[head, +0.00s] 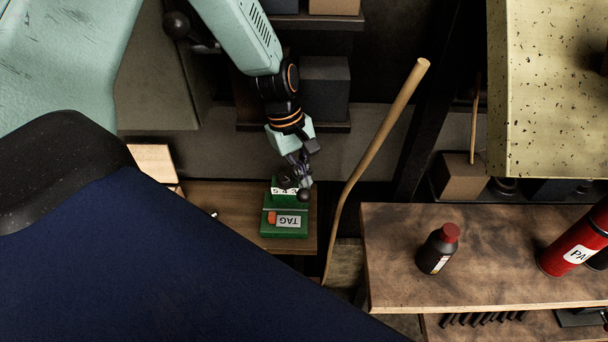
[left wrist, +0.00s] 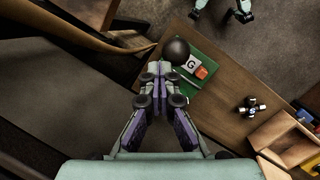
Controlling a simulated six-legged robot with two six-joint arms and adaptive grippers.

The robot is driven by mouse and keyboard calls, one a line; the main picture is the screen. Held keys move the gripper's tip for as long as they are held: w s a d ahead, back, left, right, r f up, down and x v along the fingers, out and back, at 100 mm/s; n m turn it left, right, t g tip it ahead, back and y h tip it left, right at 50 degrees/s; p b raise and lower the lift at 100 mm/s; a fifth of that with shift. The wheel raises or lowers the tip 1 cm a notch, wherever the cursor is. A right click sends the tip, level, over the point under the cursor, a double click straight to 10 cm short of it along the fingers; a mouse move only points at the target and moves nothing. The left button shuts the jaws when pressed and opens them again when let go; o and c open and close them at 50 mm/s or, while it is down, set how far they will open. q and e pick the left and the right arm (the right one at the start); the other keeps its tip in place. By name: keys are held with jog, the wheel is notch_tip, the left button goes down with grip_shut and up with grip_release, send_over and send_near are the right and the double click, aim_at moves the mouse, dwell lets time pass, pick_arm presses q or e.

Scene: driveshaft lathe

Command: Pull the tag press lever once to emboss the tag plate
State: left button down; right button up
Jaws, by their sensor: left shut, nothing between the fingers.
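The green tag press (head: 284,230) stands on a small wooden table, with a white TAG plate (head: 290,221) and a red piece on its front. It also shows in the left wrist view (left wrist: 207,92), with a white plate marked G (left wrist: 191,64) and the red piece (left wrist: 201,72). The black ball knob of its lever (left wrist: 176,49) sits just beyond the fingertips in the left wrist view. My left gripper (head: 302,178) is over the back of the press, close to the knob. It is shut and empty (left wrist: 160,68); I cannot tell whether it touches the knob.
A long curved wooden handle (head: 375,140) rises just right of the press. A workbench (head: 480,285) to the right holds a dark bottle with a red cap (head: 438,249) and a red can (head: 574,245). An open wooden box (left wrist: 287,142) stands on the small table (left wrist: 228,115).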

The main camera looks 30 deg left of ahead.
aim_at(302, 193)
pick_arm(q)
jog(key=shift+s+d+f+b, duration=0.3)
jog(key=shift+s+d+f, duration=0.2)
jog(key=shift+s+f, duration=0.25)
jog(key=shift+s+d+f+b, duration=0.25)
jog(key=shift+s+d+f, duration=0.3)
jog(key=shift+s, duration=0.25)
dwell(2.8)
jog(key=shift+a, duration=0.15)
dwell(0.3)
jog(key=shift+w+a+r+p, duration=0.55)
jog(key=shift+w+r+p, duration=0.15)
jog(key=shift+w+r, duration=0.2)
jog(key=shift+w+a+r, duration=0.6)
jog(key=shift+w+r, duration=0.2)
jog(key=shift+w, duration=0.15)
jog(key=shift+w+a+r, duration=0.6)
jog(key=shift+w+r, duration=0.2)
jog(key=shift+w, duration=0.15)
jog(key=shift+w+a+r, duration=0.5)
jog(key=shift+w+r, duration=0.3)
jog(key=shift+w, duration=0.05)
jog(key=shift+w+a+r, duration=0.5)
jog(key=shift+w+r, duration=0.25)
jog(key=shift+w, duration=0.1)
